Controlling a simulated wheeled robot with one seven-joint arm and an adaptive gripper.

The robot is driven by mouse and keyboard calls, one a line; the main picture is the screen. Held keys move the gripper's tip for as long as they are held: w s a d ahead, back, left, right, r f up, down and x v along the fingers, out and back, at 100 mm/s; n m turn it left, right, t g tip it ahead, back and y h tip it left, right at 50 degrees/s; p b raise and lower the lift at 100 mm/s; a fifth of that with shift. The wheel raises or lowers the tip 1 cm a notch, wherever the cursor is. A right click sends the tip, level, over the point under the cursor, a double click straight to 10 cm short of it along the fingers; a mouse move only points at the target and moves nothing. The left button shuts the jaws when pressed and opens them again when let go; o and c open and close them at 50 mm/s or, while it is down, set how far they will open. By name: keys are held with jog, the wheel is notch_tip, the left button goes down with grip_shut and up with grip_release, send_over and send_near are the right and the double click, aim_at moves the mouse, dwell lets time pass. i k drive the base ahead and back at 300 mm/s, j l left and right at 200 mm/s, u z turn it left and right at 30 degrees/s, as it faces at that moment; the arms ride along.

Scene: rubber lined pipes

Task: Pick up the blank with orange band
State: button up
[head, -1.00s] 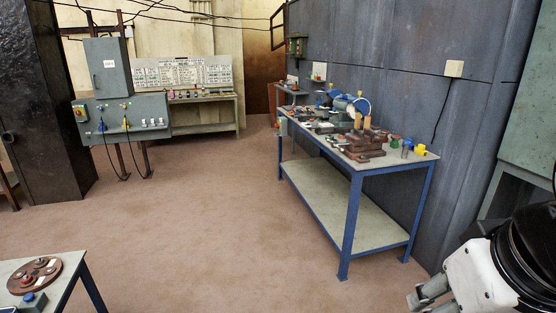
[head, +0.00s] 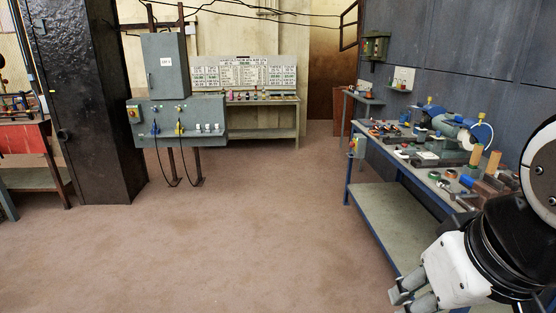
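I cannot make out a blank with an orange band for certain. Several small coloured pieces (head: 262,96) stand in a row on the far table below a chart board, too small to tell apart. Two tan cylinders (head: 476,156) stand on the blue-legged workbench (head: 392,215) at the right, with no clear orange band visible. My gripper (head: 398,298) is at the lower right, in front of the workbench and well away from the far table. Its fingertips are partly cut off by the frame's bottom edge, and nothing is seen in them.
A grey control cabinet (head: 176,120) on posts stands left of the far table (head: 268,101). A dark column (head: 85,110) and a red-fronted bench (head: 24,138) are at the left. The workbench holds a blue-grey machine (head: 458,128) and loose tools. The brown floor (head: 250,230) between is clear.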

aim_at(451, 173)
jog(key=i+z, duration=0.1)
jog(key=i, duration=0.75)
jog(key=i+j+z, duration=0.1)
jog(key=i, duration=0.7)
jog(key=i+z, duration=0.4)
jog(key=i+j+z, duration=0.15)
jog(key=z, duration=0.25)
jog(key=i+j+z, duration=0.25)
jog(key=z, duration=0.15)
jog(key=i+j+z, duration=0.7)
jog(key=z, duration=0.15)
jog(key=i+j+z, duration=0.15)
jog(key=j+z, duration=0.25)
